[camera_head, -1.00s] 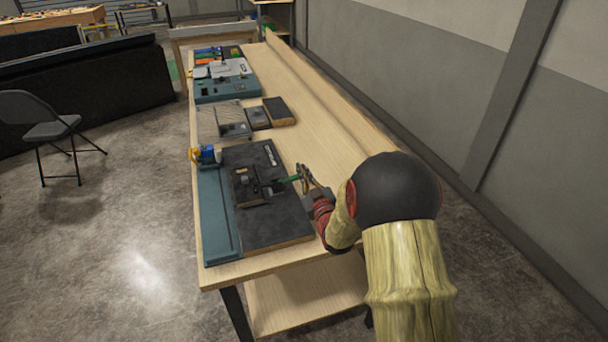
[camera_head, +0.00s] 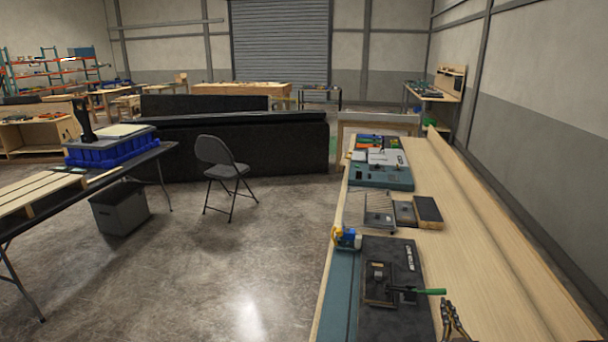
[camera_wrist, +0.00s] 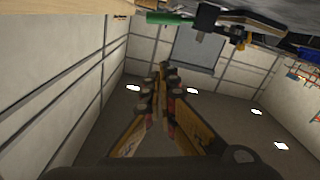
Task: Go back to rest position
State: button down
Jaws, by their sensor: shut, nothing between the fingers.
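My gripper (camera_head: 453,318) shows at the bottom right of the head view, over the near part of the workbench, to the right of the black board (camera_head: 392,285). Its fingers are together with nothing between them. In the wrist view my gripper (camera_wrist: 163,75) points up the middle of the picture, with the ceiling and walls behind it. A toggle clamp with a green handle (camera_head: 430,291) sits on the black board, left of my gripper and apart from it. The green handle also shows at the top of the wrist view (camera_wrist: 168,18). Most of my arm is out of the head view.
The workbench (camera_head: 480,240) carries a blue-and-yellow part (camera_head: 346,238), dark blocks (camera_head: 428,211) and a teal console (camera_head: 380,176) farther back. A raised ledge runs along its right side by the wall. A folding chair (camera_head: 222,165) and open floor lie left.

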jog(key=s+a+r+g+y, duration=0.1)
jog(key=s+a+r+g, duration=0.1)
jog(key=a+r+g, duration=0.3)
jog(key=s+a+r+g+y, duration=0.1)
jog(key=s+a+r, duration=0.25)
jog(key=a, duration=0.35)
jog(key=s+a+g+y, duration=0.1)
jog(key=s+a+g, duration=0.1)
jog(key=s+a, duration=0.2)
jog(key=s+a+r+g, duration=0.1)
jog(key=s+a+g, duration=0.1)
jog(key=s, duration=0.8)
jog(key=s+a+r+g+y, duration=0.1)
jog(key=s+a, duration=0.4)
jog(key=s, duration=0.2)
jog(key=shift+a+g+y, duration=0.3)
jog(key=shift+a+g, duration=0.05)
jog(key=shift+g, duration=0.05)
